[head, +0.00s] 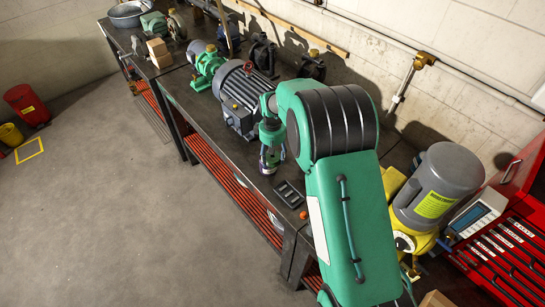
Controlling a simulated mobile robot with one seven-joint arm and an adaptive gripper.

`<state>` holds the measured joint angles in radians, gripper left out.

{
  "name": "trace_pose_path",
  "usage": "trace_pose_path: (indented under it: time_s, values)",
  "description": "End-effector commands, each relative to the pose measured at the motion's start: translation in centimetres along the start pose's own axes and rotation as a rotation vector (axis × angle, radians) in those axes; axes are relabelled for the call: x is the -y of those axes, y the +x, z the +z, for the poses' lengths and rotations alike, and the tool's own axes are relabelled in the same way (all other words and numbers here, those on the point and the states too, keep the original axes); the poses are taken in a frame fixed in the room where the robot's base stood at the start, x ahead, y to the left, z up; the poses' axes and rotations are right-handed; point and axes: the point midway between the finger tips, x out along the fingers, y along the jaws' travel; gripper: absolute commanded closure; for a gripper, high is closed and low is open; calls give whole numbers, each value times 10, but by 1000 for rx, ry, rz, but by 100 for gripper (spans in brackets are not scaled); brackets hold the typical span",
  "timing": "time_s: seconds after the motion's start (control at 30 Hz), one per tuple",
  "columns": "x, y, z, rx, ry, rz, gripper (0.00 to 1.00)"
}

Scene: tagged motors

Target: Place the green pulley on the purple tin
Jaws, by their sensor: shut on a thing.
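My gripper (269,163) is small in the head view, at the end of my green arm, pointing down over the bench near its front edge. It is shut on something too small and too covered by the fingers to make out. I cannot pick out the green pulley or the purple tin for certain; the gripper or my arm may hide them.
A grey motor (240,98) and a green pump (206,64) stand left of my gripper. A black slotted tray (289,193) lies to its right on the dark bench (213,122). A yellow-and-grey motor (440,185) and a red toolbox (515,240) stand farther right.

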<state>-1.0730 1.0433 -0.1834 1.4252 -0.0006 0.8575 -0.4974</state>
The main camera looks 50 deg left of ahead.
Motion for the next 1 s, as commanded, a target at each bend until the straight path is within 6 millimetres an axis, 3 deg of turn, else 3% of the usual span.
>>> trace_pose_path:
  time_s: [0.47, 0.5, 0.57, 1.0]
  values:
    - [0, 4, -1, -3, 0, 2, 95]
    - [0, 5, 0, -1, 0, 1, 39]
    - [0, 4, 0, -1, 0, 1, 27]
    - [0, 2, 0, -1, 0, 0, 26]
